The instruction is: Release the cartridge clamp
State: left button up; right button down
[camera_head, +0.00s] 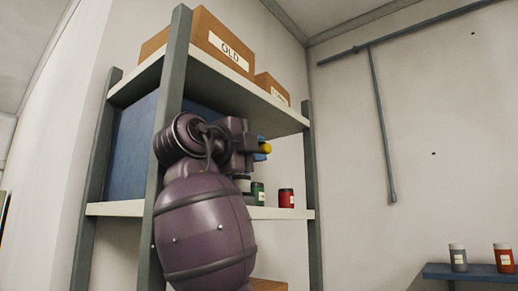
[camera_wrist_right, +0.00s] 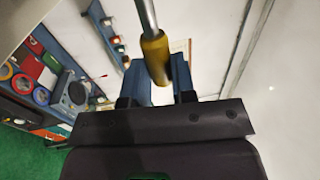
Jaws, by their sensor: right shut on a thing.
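My right gripper (camera_head: 261,151) is raised in front of the shelf unit in the head view, seen partly from behind my own arm. In the right wrist view, my right gripper (camera_wrist_right: 160,78) is shut on a yellow-handled tool (camera_wrist_right: 154,50) with a thin metal shaft pointing up and out of the picture. The yellow end of the tool (camera_head: 265,147) also shows beside the fingers in the head view. I cannot make out a cartridge or its clamp in either view. My left gripper is in neither view.
The shelf unit (camera_head: 130,209) bears cardboard boxes (camera_head: 222,41), a blue bin (camera_head: 133,145) and small jars (camera_head: 286,198). A blue wall shelf (camera_head: 470,272) holds two jars at the lower right. A grey pipe (camera_head: 381,120) runs along the wall.

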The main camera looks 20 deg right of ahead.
jog(key=c, duration=0.9)
grip_release()
jog(key=shift+d, duration=0.1)
